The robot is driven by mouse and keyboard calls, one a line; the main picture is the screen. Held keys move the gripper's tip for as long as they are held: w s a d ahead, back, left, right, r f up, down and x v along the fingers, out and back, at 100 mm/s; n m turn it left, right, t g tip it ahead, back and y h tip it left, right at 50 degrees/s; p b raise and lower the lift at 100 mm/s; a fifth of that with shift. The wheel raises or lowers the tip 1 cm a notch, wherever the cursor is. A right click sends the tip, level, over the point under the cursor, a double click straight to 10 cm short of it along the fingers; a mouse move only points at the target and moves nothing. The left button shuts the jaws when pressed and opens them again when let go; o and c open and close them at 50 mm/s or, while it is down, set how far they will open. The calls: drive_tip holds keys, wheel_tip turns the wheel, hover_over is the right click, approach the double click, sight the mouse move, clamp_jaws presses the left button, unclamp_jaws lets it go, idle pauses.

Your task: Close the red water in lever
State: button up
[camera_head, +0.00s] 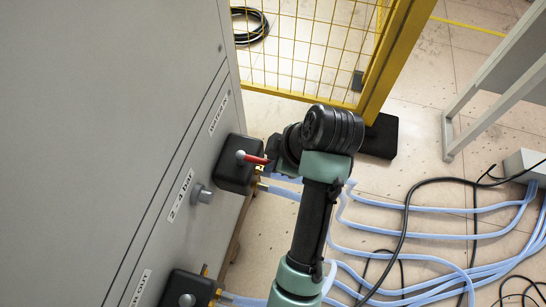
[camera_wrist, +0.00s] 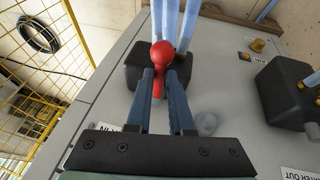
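The red water in lever (camera_head: 252,158) stands out from a black valve block (camera_head: 232,174) on the side of the grey cabinet, with a pale round pivot at its left end. My gripper (camera_head: 273,155) is at the lever's right, free end. In the wrist view, the lever's red ball knob (camera_wrist: 162,56) shows just beyond the fingertips. The red shaft (camera_wrist: 158,87) lies between my two blue-grey fingers (camera_wrist: 162,82). The gap between them is narrow and the shaft about fills it, so my gripper looks shut on the lever. The exact contact is small and partly hidden.
Blue hoses (camera_head: 440,236) run from the valves across the floor at right. A second black valve block (camera_head: 186,290) sits lower on the cabinet, and a grey knob (camera_head: 202,194) lies between them. A yellow mesh fence (camera_head: 385,60) stands behind my arm.

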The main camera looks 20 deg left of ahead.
clamp_jaws()
idle(1.0)
